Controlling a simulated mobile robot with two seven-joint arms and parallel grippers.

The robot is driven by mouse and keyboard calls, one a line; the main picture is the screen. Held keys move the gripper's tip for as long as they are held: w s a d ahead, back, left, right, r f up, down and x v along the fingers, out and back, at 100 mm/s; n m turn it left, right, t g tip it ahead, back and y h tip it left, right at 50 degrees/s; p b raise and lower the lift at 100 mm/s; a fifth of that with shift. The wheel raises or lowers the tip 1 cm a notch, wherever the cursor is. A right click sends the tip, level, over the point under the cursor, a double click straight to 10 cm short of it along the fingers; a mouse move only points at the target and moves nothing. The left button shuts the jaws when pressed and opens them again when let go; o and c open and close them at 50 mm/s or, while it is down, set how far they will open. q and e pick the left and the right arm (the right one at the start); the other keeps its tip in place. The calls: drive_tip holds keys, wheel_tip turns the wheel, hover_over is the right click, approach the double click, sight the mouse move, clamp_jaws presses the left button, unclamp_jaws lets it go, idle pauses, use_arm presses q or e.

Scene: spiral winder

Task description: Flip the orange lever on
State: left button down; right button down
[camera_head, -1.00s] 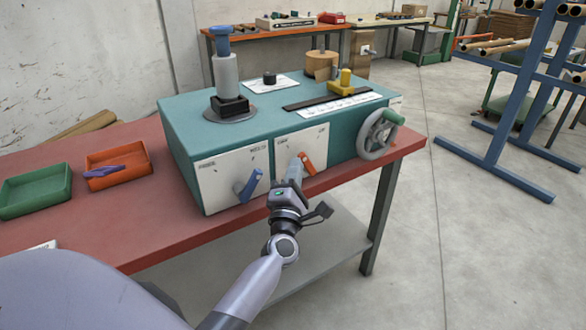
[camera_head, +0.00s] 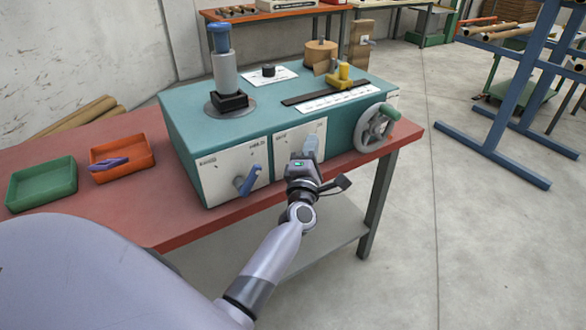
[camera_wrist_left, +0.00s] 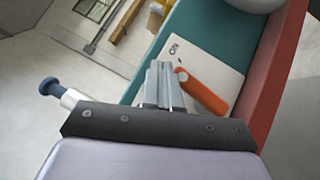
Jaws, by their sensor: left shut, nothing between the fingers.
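The orange lever (camera_wrist_left: 203,91) shows in the left wrist view, slanting across a white panel (camera_wrist_left: 215,75) with an ON label near its upper end. In the head view the lever is hidden behind my left gripper. My left gripper (camera_head: 311,146) is in front of the right-hand white panel of the teal machine (camera_head: 190,128), its fingers pointing at the panel. In the left wrist view its fingers (camera_wrist_left: 165,80) are shut and empty, just left of the lever; I cannot tell whether they touch it. My right gripper is not in view.
A blue lever (camera_head: 247,181) is on the left-hand panel. A grey handwheel (camera_head: 374,128) is at the machine's right end. Orange (camera_head: 138,170) and green (camera_head: 55,195) trays stand on the red table (camera_head: 185,220) to the left.

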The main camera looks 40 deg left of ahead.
use_arm(q)
drive_tip(key=shift+w+d, duration=0.4)
drive_tip(key=shift+w, duration=0.4)
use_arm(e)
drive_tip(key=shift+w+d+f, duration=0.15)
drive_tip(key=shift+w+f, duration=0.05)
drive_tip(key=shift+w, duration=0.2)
use_arm(q)
drive_tip(key=shift+w, duration=0.1)
drive_tip(key=shift+f, duration=0.1)
idle(0.8)
